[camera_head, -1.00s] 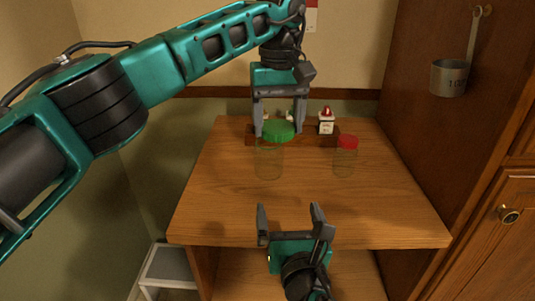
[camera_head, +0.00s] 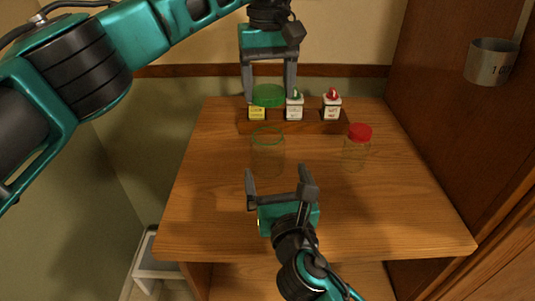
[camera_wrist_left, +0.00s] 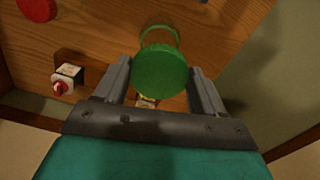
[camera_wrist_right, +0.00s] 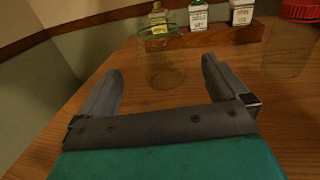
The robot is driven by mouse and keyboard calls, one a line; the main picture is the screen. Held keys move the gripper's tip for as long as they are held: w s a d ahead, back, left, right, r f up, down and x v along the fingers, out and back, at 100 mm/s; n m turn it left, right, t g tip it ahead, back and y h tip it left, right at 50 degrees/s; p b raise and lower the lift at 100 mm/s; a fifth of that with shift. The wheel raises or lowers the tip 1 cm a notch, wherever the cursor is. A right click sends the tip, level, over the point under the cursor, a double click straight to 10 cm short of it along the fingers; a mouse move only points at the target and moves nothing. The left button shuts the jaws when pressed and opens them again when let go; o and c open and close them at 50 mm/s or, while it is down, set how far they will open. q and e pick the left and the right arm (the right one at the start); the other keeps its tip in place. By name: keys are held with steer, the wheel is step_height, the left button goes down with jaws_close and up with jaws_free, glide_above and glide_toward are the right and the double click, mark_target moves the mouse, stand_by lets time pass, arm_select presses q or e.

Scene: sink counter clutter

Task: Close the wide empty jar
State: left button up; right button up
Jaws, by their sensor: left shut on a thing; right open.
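The wide empty jar (camera_head: 267,156) is clear glass and stands upright and open on the wooden counter. Its greenish rim shows in the left wrist view (camera_wrist_left: 160,34) and the right wrist view (camera_wrist_right: 158,31). My left gripper (camera_head: 268,97) is shut on the green lid (camera_head: 268,90), apart from the jar, above and behind its rim in the head view. The lid fills the space between the fingers in the left wrist view (camera_wrist_left: 160,70). My right gripper (camera_head: 278,180) is open and empty, in front of the jar; its fingers point towards the jar in the right wrist view (camera_wrist_right: 161,66).
A clear jar with a red lid (camera_head: 360,132) stands to the right. A wooden rack (camera_head: 312,126) with several small labelled bottles stands behind the jars. A metal cup (camera_head: 491,62) hangs on the cabinet at right. The counter (camera_head: 390,215) is bare at front right.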

mark_target(265, 135)
steer(key=w, duration=0.4)
steer(key=w+a, duration=0.1)
steer(key=w, duration=0.3)
steer(key=w+a, duration=0.1)
steer(key=w, duration=0.3)
steer(key=shift+c, duration=0.4)
steer(key=c, duration=1.3)
arm_select(q)
steer(key=shift+f, duration=2.5)
arm_select(e)
steer(key=shift+o, duration=0.2)
arm_select(q)
steer(key=shift+f, duration=0.1)
steer(key=shift+f, duration=0.8)
steer(key=shift+f, duration=0.55)
